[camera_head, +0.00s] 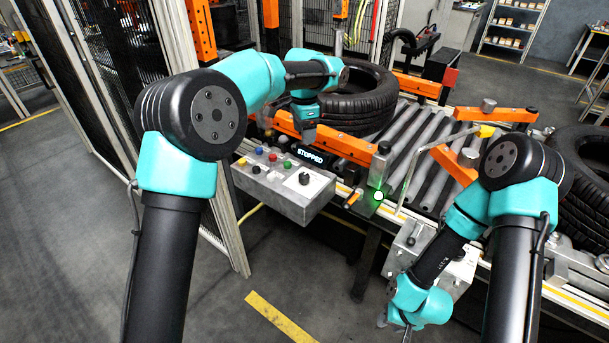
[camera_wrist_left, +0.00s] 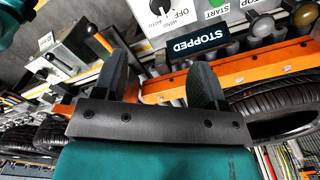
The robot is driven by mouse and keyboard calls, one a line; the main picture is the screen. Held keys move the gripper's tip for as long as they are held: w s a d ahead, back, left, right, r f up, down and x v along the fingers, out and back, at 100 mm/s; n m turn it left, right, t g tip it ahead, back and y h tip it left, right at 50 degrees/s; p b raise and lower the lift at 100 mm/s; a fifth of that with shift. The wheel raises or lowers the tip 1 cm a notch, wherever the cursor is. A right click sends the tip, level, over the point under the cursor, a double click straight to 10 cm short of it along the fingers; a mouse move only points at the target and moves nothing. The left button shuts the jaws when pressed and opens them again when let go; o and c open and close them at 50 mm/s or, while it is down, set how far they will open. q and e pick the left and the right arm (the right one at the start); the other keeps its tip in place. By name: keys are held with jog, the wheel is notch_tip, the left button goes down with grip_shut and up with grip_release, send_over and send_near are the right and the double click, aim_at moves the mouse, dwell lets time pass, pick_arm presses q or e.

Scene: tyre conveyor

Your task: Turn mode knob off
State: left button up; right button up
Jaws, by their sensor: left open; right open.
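The mode knob (camera_head: 304,179) is a black dial on a white plate at the right end of the grey control box (camera_head: 270,190) in the head view. In the left wrist view the knob (camera_wrist_left: 160,4) is cut by the top edge, with AUTO and OFF labels around it; its setting is unclear. My left gripper (camera_head: 307,138) is above and behind the box, apart from the knob. Its fingers show open and empty in the left wrist view (camera_wrist_left: 161,82). My right gripper (camera_head: 396,324) is low at the right front, partly cut off, open, and away from the knob.
A STOPPED display (camera_head: 311,155) stands behind the box. Several coloured buttons (camera_head: 259,151) sit left of the knob. Orange rails (camera_head: 335,142) and a tyre (camera_head: 360,98) on the roller conveyor (camera_head: 420,140) lie behind. Open floor is in front of the box.

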aim_at(304, 175)
pick_arm(q)
notch_tip(304, 175, down, 17)
jog(key=shift+r, duration=0.15)
dwell(0.5)
jog(key=c, duration=0.9)
jog(key=shift+n, duration=0.5)
jog(key=n, duration=0.3)
jog(key=shift+n, duration=2.5)
